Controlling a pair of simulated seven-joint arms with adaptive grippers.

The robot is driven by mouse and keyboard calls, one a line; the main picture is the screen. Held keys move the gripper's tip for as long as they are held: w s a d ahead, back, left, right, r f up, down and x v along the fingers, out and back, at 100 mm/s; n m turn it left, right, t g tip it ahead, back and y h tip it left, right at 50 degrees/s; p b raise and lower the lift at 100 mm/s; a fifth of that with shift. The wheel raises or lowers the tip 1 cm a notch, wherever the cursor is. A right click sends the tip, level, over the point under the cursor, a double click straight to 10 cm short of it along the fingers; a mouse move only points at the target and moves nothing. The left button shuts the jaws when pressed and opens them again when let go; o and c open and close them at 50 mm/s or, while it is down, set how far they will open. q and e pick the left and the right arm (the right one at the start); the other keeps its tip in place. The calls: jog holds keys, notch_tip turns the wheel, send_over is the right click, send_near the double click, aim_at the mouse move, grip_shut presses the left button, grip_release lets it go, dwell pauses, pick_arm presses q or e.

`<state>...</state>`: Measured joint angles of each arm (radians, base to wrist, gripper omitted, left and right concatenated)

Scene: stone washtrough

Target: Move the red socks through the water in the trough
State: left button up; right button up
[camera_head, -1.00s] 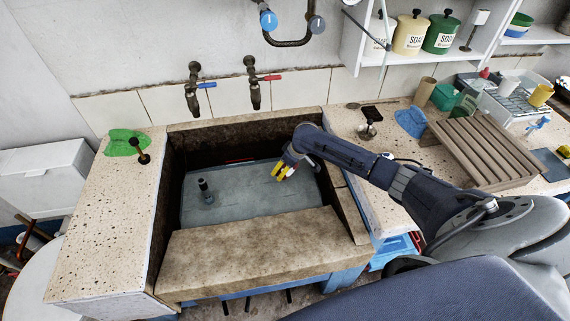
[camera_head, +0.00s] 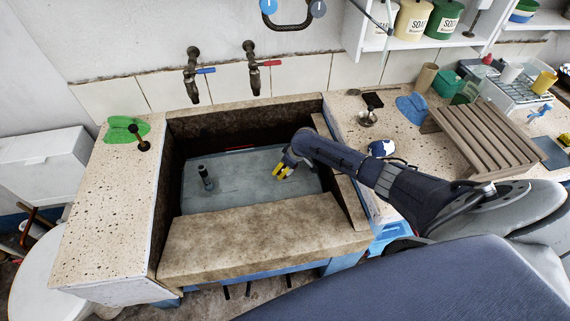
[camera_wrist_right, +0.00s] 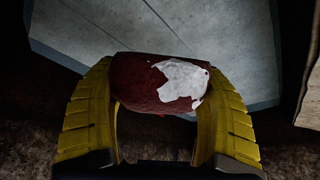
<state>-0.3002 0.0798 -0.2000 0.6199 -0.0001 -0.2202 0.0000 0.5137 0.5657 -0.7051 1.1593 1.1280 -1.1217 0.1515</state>
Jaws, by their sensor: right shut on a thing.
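The red socks (camera_wrist_right: 135,88) are a dark red bundle with a white patch, clear in the right wrist view. They sit between the yellow fingers of my right gripper (camera_head: 282,173), which is shut on them. In the head view this gripper is inside the stone trough (camera_head: 250,232), over the right part of the grey-blue water (camera_head: 238,187). The socks are mostly hidden there by the fingers; I cannot tell whether they touch the water. My left gripper is out of view.
A dark upright pipe (camera_head: 205,178) stands in the water at left. Two taps (camera_head: 192,75) (camera_head: 252,68) hang over the back rim. A thin red strip (camera_head: 240,149) shows at the water's back edge. A slatted wooden rack (camera_head: 488,145) lies on the right counter. The water's middle is clear.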

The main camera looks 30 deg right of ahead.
aim_at(289, 180)
jog(key=shift+f, duration=4.35)
jog(key=shift+a, duration=0.1)
jog(key=shift+w+a, duration=0.25)
jog(key=shift+a, duration=0.45)
jog(key=shift+w+a, duration=0.25)
jog(key=shift+a, duration=0.4)
jog(key=shift+d, duration=0.1)
jog(key=shift+s+d, duration=0.3)
jog(key=shift+d, duration=0.6)
jog(key=shift+s+d, duration=0.35)
jog(key=shift+d, duration=0.6)
jog(key=shift+s+d, duration=0.3)
jog(key=shift+d, duration=0.6)
